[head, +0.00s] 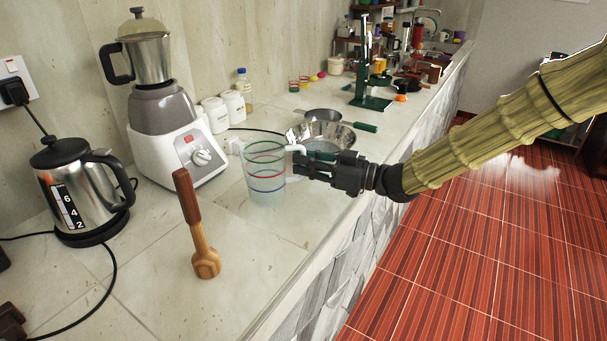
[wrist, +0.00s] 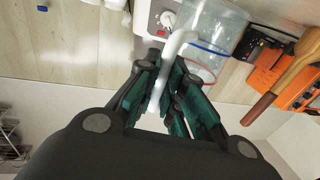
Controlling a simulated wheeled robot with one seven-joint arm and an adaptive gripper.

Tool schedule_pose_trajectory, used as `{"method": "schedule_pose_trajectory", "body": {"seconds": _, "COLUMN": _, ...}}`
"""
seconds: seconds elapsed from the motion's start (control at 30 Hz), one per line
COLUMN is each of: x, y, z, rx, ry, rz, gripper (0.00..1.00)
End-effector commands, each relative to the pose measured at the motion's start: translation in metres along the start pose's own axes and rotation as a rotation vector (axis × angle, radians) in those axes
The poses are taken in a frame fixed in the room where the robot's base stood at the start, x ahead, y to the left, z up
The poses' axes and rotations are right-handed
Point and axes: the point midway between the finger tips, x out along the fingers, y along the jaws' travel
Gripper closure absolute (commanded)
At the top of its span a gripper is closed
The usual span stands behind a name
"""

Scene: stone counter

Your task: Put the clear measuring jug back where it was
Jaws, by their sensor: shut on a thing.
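The clear measuring jug (head: 266,176) has green, red and blue bands and a white handle. It is upright at the middle of the counter in the head view. I cannot tell whether its base touches the counter. My gripper (head: 303,166) reaches in from the right and is shut on the jug's handle. In the wrist view the white handle (wrist: 176,50) runs down between the green-padded fingers of my gripper (wrist: 172,90). The jug's body (wrist: 217,35) shows beyond them, tilted in that picture.
A wooden utensil (head: 200,235) stands in front and left of the jug. A blender (head: 170,120) and a kettle (head: 80,190) are to the left. A metal bowl (head: 320,135) is close behind the jug. The front counter (head: 150,300) has free room.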

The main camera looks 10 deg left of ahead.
Motion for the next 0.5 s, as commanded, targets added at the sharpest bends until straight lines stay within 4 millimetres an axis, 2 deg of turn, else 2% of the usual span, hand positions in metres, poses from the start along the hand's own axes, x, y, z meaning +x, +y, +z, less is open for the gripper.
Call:
{"method": "schedule_pose_trajectory", "body": {"seconds": 0.1, "x": 0.007, "y": 0.003, "z": 0.003, "rx": 0.002, "ry": 0.0, "rz": -0.001, "gripper": 1.0}}
{"method": "schedule_pose_trajectory", "body": {"seconds": 0.33, "x": 0.006, "y": 0.003, "z": 0.032, "rx": 0.002, "ry": 0.0, "rz": 0.0, "gripper": 1.0}}
{"method": "schedule_pose_trajectory", "body": {"seconds": 0.5, "x": 0.006, "y": 0.003, "z": 0.035, "rx": -0.001, "ry": 0.0, "rz": 0.0, "gripper": 1.0}}
